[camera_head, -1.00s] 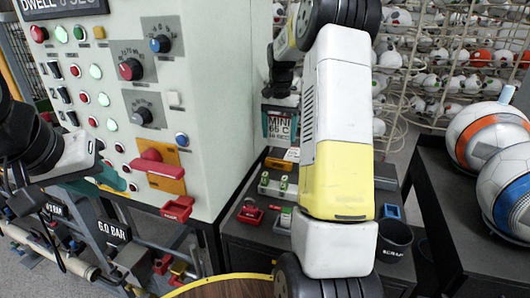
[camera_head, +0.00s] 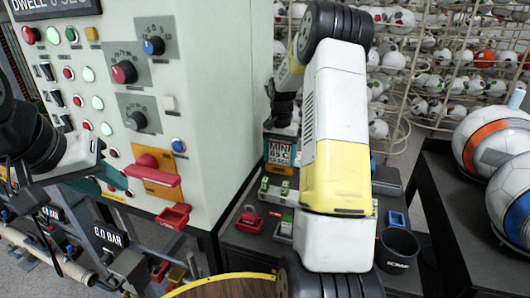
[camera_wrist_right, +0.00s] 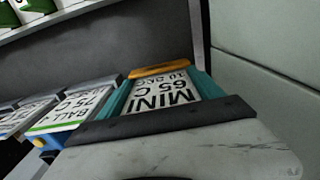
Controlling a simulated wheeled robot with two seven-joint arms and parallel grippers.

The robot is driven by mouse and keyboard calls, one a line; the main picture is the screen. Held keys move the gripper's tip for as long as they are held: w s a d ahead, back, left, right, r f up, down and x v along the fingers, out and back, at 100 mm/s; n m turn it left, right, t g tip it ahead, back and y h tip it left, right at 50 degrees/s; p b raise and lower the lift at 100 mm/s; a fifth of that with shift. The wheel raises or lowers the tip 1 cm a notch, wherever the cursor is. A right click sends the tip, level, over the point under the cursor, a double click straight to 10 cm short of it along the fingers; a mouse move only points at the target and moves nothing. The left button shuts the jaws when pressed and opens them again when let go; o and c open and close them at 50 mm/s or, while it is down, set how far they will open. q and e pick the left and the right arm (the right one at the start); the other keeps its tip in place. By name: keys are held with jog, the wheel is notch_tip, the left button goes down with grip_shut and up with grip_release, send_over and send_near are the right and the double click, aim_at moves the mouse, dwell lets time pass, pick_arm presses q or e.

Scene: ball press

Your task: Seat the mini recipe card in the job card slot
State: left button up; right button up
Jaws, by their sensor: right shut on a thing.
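The mini recipe card (camera_head: 281,152) reads MINI 65 C and has a teal border. My right gripper (camera_head: 282,126) is shut on its upper edge and holds it upright near the cabinet's right side. An orange piece (camera_head: 277,170) shows at the card's lower edge. In the right wrist view the card (camera_wrist_right: 158,96) extends away from the dark fingertips (camera_wrist_right: 160,121), with orange at its far end. I cannot tell how deep the card sits there, or whether it touches the bottom. My left gripper (camera_head: 85,155) is in front of the control panel at left; its fingertips are unclear.
Other recipe cards (camera_wrist_right: 70,108) stand beside the mini card in the right wrist view. On the dark bench are a red padlock (camera_head: 249,219), a rail with green parts (camera_head: 268,192) and a scrap bin (camera_head: 397,250). Balls (camera_head: 500,135) lie on the right table.

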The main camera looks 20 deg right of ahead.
jog(key=shift+f, duration=0.15)
jog(key=o, duration=1.3)
jog(key=shift+o, duration=0.2)
